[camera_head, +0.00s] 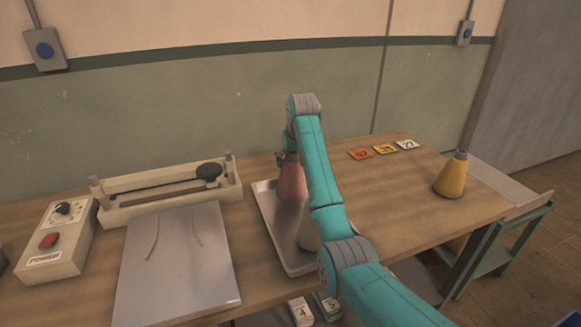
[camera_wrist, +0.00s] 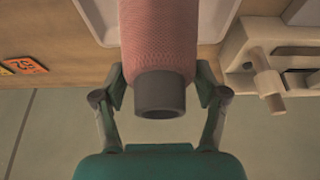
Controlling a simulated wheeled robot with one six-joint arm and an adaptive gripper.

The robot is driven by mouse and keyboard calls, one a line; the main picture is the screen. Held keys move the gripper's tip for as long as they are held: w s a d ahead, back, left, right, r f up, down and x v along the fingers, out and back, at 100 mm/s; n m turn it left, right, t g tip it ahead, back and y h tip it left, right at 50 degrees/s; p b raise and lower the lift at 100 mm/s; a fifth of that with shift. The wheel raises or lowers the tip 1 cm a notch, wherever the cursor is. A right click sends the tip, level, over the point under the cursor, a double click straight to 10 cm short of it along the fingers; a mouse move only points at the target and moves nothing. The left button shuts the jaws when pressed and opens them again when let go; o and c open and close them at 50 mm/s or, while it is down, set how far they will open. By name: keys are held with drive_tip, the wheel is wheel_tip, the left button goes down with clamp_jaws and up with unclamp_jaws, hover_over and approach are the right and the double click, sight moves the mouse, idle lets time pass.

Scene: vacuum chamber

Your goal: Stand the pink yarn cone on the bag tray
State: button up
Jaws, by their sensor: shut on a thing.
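The pink yarn cone (camera_head: 292,184) is upright over the far part of the metal bag tray (camera_head: 268,232). I cannot tell whether its base touches the tray floor. My gripper (camera_head: 284,158) is shut on the cone near its narrow top, partly hidden behind my arm. In the wrist view the fingers (camera_wrist: 162,88) sit on both sides of the pink cone (camera_wrist: 158,40), just by its dark tip. The tray's pale rim (camera_wrist: 92,22) shows beyond the cone there. A pale grey cone (camera_head: 307,238) stands in the nearer part of the tray, partly hidden by my arm.
A yellow cone (camera_head: 452,178) stands at the table's right end. Numbered cards (camera_head: 384,149) lie at the back. A bag sealer (camera_head: 165,190), a grey board (camera_head: 178,265) and a power box (camera_head: 58,238) are left of the tray. The table between tray and yellow cone is clear.

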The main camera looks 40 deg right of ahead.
drive_tip(key=shift+d+f, duration=0.1)
drive_tip(key=shift+f, duration=1.15)
drive_tip(key=o, duration=1.8)
